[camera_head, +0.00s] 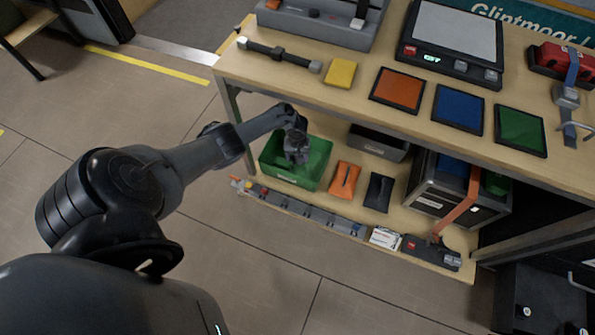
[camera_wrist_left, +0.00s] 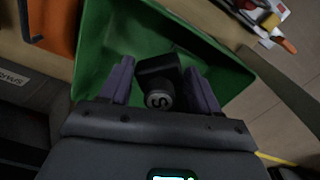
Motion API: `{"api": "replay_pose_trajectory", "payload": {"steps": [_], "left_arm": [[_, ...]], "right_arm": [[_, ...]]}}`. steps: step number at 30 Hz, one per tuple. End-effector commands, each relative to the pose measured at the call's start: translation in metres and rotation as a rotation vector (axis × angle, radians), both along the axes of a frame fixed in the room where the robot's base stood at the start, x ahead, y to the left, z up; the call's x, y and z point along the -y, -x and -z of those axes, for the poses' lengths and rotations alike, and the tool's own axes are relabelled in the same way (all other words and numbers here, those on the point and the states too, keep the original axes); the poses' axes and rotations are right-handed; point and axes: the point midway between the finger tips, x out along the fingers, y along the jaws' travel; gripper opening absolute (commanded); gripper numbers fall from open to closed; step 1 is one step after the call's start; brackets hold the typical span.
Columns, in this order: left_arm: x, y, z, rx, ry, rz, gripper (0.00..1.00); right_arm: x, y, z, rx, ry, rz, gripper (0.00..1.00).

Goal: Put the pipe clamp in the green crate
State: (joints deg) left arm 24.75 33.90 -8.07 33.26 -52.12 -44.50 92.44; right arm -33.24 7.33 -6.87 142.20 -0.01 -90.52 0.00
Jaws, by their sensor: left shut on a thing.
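The green crate (camera_head: 288,178) stands on the lower shelf at its left end. My left gripper (camera_head: 297,155) points down into the crate's opening. In the left wrist view, its two purple-grey fingers (camera_wrist_left: 161,88) are shut on a small black piece with a round grey end marked "S", which I take to be the pipe clamp (camera_wrist_left: 158,68). The green crate's walls and floor (camera_wrist_left: 125,32) lie behind it. I cannot tell whether the clamp touches the crate floor. My right gripper is in neither view.
An orange item (camera_head: 344,180) and a black item (camera_head: 378,192) lie right of the crate, with a grey bin (camera_head: 378,142) behind. A long grey strip (camera_head: 305,210) runs along the shelf front. The tabletop (camera_head: 355,68) overhangs, carrying coloured pads and a scale (camera_head: 450,45).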

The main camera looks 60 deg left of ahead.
Motion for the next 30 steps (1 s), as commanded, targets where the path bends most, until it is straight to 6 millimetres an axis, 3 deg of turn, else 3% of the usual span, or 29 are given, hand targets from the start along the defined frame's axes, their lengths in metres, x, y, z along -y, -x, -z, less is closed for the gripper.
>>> {"api": "replay_pose_trajectory", "payload": {"steps": [1, 10, 15, 25, 30], "left_arm": [[0.0, 0.0, 0.022, -0.001, 0.001, 0.0, 0.26], [0.0, -0.001, 0.081, 0.001, 0.001, 0.0, 0.26], [0.0, -0.001, 0.097, 0.002, -0.001, -0.001, 0.26], [0.0, -0.001, 0.108, 0.001, 0.0, 0.0, 0.26], [0.0, -0.001, 0.129, 0.001, 0.0, 0.0, 0.26]], "right_arm": [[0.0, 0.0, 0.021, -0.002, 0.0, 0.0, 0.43], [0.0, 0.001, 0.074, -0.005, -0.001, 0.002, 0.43], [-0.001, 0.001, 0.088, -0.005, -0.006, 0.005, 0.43], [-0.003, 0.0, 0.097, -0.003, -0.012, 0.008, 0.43], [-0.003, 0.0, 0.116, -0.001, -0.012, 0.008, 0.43]]}}
